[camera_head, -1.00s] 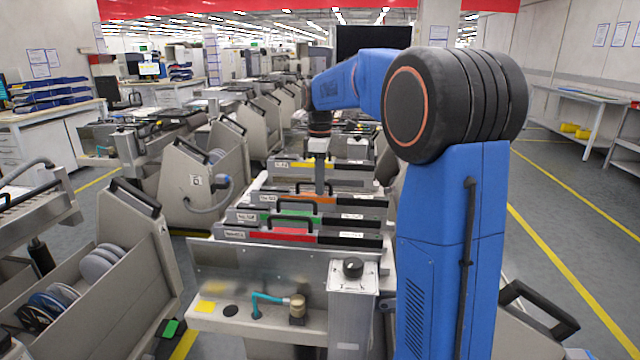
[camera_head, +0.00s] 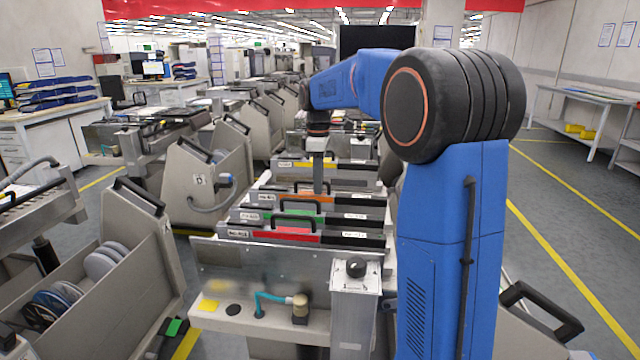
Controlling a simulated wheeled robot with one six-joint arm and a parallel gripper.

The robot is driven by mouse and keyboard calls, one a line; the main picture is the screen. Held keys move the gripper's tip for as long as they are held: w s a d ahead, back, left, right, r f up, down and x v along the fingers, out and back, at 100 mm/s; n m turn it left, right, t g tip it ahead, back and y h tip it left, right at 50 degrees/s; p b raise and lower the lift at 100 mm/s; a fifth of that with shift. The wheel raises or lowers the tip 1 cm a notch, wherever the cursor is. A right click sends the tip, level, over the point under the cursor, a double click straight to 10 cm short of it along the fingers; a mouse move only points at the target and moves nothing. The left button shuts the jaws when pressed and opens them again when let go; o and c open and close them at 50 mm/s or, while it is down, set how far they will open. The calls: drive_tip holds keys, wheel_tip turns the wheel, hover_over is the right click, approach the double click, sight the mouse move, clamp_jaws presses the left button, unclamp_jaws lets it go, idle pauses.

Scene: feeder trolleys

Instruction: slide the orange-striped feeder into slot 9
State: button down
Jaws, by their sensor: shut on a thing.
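The orange-striped feeder (camera_head: 308,199) stands in the trolley among other feeders, behind the green-striped one and in front of the yellow-striped one. The feeder's lower body is hidden by the feeders in front. I cannot read any slot numbers, so I cannot tell which slot is slot 9.
The green-striped feeder (camera_head: 290,215) and red-striped feeder (camera_head: 285,236) stand close in front. The yellow-striped feeder (camera_head: 318,165) stands behind. Other trolleys (camera_head: 205,190) stand at left; floor is open at right.

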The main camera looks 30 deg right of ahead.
drive_tip(key=shift+w+a, duration=0.4)
drive_tip(key=shift+a, duration=0.15)
drive_tip(key=c, duration=1.7)
unclamp_jaws()
drive_tip(key=shift+c, duration=0.2)
